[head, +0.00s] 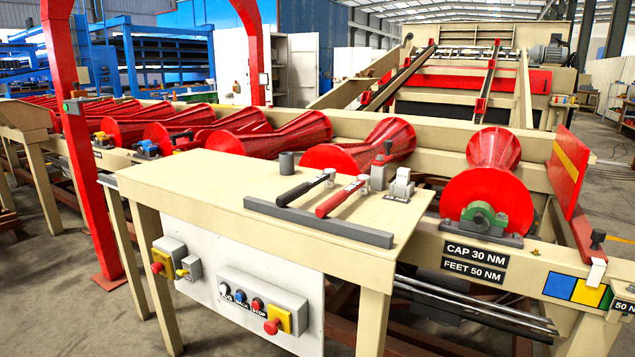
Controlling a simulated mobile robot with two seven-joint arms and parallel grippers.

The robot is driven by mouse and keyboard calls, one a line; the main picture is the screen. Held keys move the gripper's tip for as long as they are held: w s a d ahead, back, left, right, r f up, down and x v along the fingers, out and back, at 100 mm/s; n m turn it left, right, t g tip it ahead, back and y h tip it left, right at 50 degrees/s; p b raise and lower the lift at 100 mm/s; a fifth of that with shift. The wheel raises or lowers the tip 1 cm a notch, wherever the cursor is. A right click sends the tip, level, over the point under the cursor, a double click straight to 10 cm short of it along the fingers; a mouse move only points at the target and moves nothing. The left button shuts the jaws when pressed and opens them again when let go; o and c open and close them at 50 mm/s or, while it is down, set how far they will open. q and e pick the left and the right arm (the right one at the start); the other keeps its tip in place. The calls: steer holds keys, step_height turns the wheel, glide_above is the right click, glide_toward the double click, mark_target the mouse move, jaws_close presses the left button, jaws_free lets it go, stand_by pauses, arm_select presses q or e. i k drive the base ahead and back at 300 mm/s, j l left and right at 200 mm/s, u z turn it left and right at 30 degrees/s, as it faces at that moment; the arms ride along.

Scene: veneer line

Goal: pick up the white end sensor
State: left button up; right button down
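A small white block with a black knob on top (597,272) sits on the beam at the right end of the roller line, beside the red end plate. It looks like the white end sensor, but it is small and I cannot be sure. A light grey-white block (402,187) stands upright on the beige table (190,180), near its far right corner, behind a "50 NM" label. I cannot tell whether this is a sensor too. Neither of my grippers is in view.
A black-handled wrench (303,188), a red-handled wrench (340,197), a dark grey cup (286,163) and a long grey bar (318,222) lie or stand on the table. Its left part is clear. Red rollers (488,190) run behind. A red post (85,170) stands left.

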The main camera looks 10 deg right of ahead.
mark_target(403, 177)
steer(key=i+l+u, duration=0.15)
steer(key=l+u, duration=0.15)
steer(key=l, duration=0.3)
steer(key=l+u, duration=0.25)
steer(key=l, duration=0.4)
